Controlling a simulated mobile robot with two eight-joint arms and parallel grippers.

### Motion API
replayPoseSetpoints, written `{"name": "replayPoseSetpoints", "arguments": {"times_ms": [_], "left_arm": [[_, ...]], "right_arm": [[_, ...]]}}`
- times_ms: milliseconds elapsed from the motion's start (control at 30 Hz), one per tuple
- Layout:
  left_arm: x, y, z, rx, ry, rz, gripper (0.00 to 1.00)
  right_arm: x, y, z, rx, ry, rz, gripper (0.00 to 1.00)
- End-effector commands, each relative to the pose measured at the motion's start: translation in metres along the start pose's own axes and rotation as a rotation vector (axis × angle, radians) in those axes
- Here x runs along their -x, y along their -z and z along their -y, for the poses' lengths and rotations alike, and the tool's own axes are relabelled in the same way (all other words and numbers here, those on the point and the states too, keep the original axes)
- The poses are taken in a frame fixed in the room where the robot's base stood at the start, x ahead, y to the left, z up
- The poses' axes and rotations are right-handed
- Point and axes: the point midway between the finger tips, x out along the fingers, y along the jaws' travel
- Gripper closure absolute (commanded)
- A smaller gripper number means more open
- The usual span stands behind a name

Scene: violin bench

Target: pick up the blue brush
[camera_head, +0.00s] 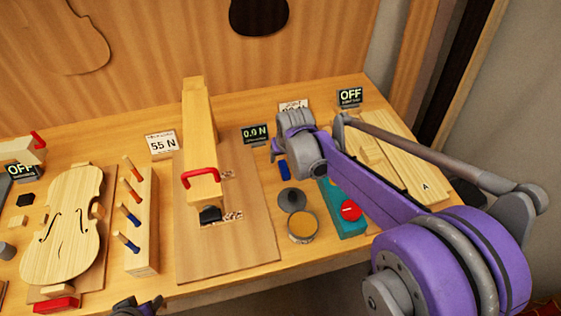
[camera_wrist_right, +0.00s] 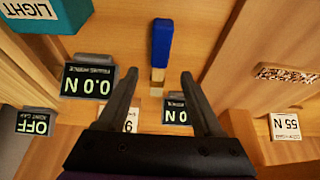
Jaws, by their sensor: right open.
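The blue brush (camera_wrist_right: 161,45) shows in the right wrist view as a blue handle with a pale end pointing toward my gripper. In the head view its blue part (camera_head: 284,170) lies on the bench, right of the clamp board. My right gripper (camera_wrist_right: 160,75) is open and empty, its two fingers on either side of the brush's pale end. I cannot tell the height gap. In the head view my right gripper (camera_head: 283,150) is just behind the brush, its fingertips hard to make out. My left gripper (camera_head: 138,306) shows only partly at the bottom edge.
A round grey lid (camera_head: 292,199), an open amber tin (camera_head: 302,227) and a teal box with a red knob (camera_head: 350,211) stand near the brush. A wooden press with a red handle (camera_head: 200,177) stands to the left. Small displays (camera_head: 255,135) stand behind.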

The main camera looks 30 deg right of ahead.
Motion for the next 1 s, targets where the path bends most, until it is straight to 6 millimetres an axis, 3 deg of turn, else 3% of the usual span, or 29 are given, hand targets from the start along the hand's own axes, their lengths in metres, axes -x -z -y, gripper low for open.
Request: {"name": "replayPoseSetpoints", "arguments": {"times_ms": [300, 567, 933, 1000], "left_arm": [[-0.002, -0.002, 0.000, 0.000, 0.000, 0.001, 0.50], [-0.002, -0.002, 0.000, 0.000, 0.000, 0.001, 0.50], [-0.002, -0.002, 0.000, 0.000, 0.000, 0.001, 0.50], [-0.002, -0.002, 0.000, 0.000, 0.000, 0.001, 0.50]], "right_arm": [[-0.043, -0.003, -0.002, 0.000, 0.000, 0.000, 0.32], [-0.046, -0.003, -0.001, 0.000, 0.000, 0.000, 0.32], [-0.046, -0.003, -0.001, 0.000, 0.000, 0.000, 0.95], [-0.046, -0.003, -0.002, 0.000, 0.000, 0.000, 1.00]]}}
